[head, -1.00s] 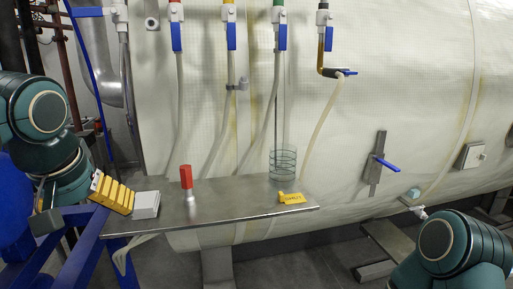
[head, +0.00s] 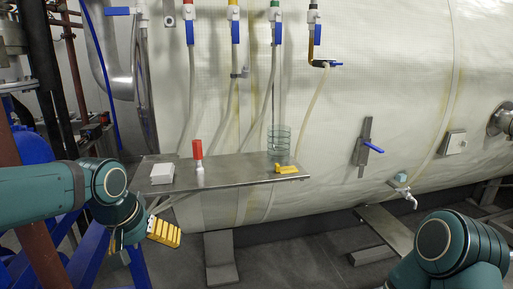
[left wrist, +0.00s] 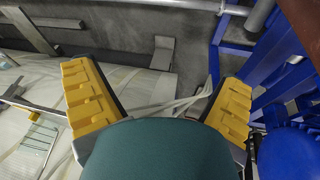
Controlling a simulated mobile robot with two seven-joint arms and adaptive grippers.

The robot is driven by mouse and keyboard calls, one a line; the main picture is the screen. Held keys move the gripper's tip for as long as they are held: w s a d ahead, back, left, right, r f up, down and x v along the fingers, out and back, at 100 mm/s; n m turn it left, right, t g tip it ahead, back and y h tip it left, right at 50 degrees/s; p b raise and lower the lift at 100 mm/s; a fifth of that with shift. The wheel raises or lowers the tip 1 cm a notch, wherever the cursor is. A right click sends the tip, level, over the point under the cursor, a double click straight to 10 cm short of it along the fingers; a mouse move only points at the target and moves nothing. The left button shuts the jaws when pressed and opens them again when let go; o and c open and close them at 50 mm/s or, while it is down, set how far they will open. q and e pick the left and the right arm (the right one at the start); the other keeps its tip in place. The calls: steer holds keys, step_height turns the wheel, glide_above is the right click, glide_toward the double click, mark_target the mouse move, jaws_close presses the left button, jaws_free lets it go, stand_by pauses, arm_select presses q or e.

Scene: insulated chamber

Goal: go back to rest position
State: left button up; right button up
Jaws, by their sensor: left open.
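My left gripper (head: 150,235) hangs at the lower left of the head view, below and in front of the left end of the metal shelf (head: 228,177). In the left wrist view its two yellow finger pads stand wide apart (left wrist: 160,100) with nothing between them. My right arm's green links show at the lower right of the head view, but its gripper is out of the frame.
The shelf holds a white box (head: 162,174), a red-topped white item (head: 198,160), a wire cylinder (head: 279,143) and a yellow piece (head: 286,169). A blue frame (head: 102,258) is close to my left arm. A large pale tank (head: 340,120) fills the back.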

arm_select(q)
steer(key=s+d+f+h+b, duration=0.1)
steer(key=d+f, duration=0.2)
steer(key=f, duration=0.6)
steer(key=d+f+g+h+b, duration=0.1)
steer(key=d+f, duration=0.2)
steer(key=f, duration=0.7)
steer(key=s+d+f+h+b, duration=0.1)
steer(key=d+f, duration=0.2)
steer(key=f, duration=0.6)
steer(key=s+d+f+b, duration=0.1)
steer(key=s+f, duration=0.4)
steer(key=f, duration=0.3)
steer(key=s+d+f+b, duration=0.1)
steer(key=s+d+f, duration=0.1)
steer(key=s+f, duration=0.4)
step_height(320, 180, down, 2)
steer(key=shift+f+n+g+y, duration=0.25)
steer(key=shift+n+g+y, duration=0.05)
steer(key=shift+g, duration=0.1)
arm_select(e)
steer(key=f, duration=0.2)
steer(key=s+f, duration=0.1)
steer(key=f, duration=0.2)
steer(key=shift+s+a+f, duration=0.1)
steer(key=shift+a+f, duration=0.05)
steer(key=shift+f, duration=0.15)
